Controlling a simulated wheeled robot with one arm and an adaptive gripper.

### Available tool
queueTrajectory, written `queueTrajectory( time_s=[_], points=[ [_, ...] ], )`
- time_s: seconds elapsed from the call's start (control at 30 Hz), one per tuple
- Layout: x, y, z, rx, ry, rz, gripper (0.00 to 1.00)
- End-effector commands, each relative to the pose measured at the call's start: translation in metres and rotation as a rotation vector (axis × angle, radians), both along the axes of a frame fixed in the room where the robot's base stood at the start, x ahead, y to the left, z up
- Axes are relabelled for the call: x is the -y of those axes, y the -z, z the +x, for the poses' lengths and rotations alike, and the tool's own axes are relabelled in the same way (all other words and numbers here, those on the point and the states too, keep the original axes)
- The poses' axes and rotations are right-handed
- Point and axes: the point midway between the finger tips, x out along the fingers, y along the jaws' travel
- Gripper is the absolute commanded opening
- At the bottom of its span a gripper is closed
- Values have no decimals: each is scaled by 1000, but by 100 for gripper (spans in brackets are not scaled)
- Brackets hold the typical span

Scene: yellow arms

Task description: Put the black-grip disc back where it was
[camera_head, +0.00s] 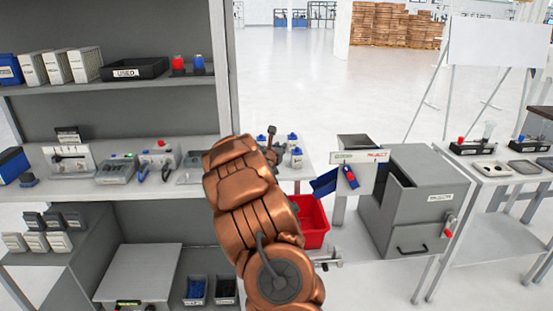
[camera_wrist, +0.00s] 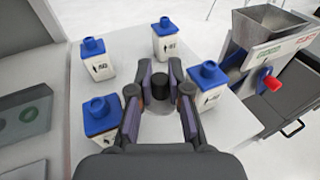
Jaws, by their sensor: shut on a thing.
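The black grip of the disc (camera_wrist: 161,87) stands upright between the fingertips of my gripper (camera_wrist: 160,92) in the wrist view. The fingers are closed on it from both sides. The disc's body is mostly hidden below the grip, and I cannot tell whether it touches the white table top (camera_wrist: 143,70). In the head view my gripper (camera_head: 270,141) is small above the bench behind my copper-coloured arm, which hides the disc. Which spot the disc came from does not show.
Several blue-capped white containers stand close around my gripper, one (camera_wrist: 207,88) right beside the right finger and one (camera_wrist: 100,118) beside the left. A grey hopper (camera_wrist: 262,35) stands to the right. A red bin (camera_head: 313,222) sits lower down. Shelves fill the left.

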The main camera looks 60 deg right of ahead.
Motion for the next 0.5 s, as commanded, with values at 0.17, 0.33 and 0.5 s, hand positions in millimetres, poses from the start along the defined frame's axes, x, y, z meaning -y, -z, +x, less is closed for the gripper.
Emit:
queueTrajectory(
  time_s=[0.17,0.33,0.5],
  points=[
    [0,18,0,-1,0,-1,0],
    [0,26,-1,-1,1,1,0],
    [0,44,-1,-3,1,2,0]
  ],
)
